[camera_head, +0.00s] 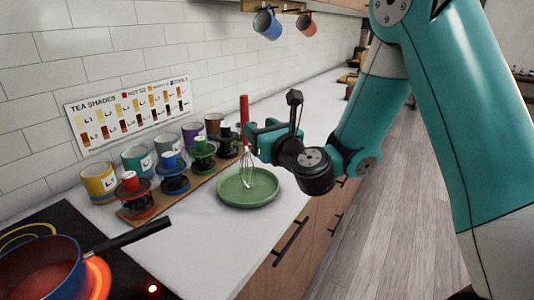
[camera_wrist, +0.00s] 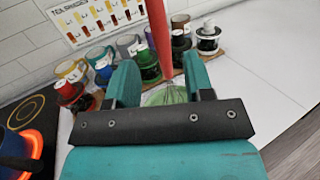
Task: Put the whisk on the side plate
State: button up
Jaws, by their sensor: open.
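The whisk (camera_head: 247,168) has a red handle and wire loops. It stands upright, with its loops over the green side plate (camera_head: 233,203) on the white counter. The loops' lower end appears at the plate's surface; I cannot tell for sure whether they touch. My gripper (camera_head: 257,139) is at the handle, above the plate. In the wrist view my gripper (camera_wrist: 161,80) is open, its teal fingers apart on either side of the red whisk handle (camera_wrist: 159,38). The side plate (camera_wrist: 156,98) is partly hidden behind the gripper there.
A wooden board (camera_head: 133,213) with several coloured pots and stands is left of the plate. A blue pan (camera_head: 40,264) sits on a glowing hob, its black handle pointing toward the plate. Blue and red mugs (camera_head: 267,25) hang above.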

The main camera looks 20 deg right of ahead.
jog(key=s+a+n+g+y+b, duration=0.1)
jog(key=s+a+n+g+y, duration=1.15)
jog(key=n, duration=1.25)
jog(key=s+d+f+n+g+h, duration=0.2)
jog(key=s+n+h, duration=0.3)
jog(key=s+n, duration=0.3)
jog(key=s+d+f+n+g+h, duration=0.2)
jog(key=s+d+n+g+h, duration=0.2)
jog(key=s+n+h, duration=0.2)
jog(key=s+n, duration=0.2)
jog(key=s, duration=0.2)
jog(key=shift+d, duration=0.3)
jog(key=shift+h, duration=0.25)
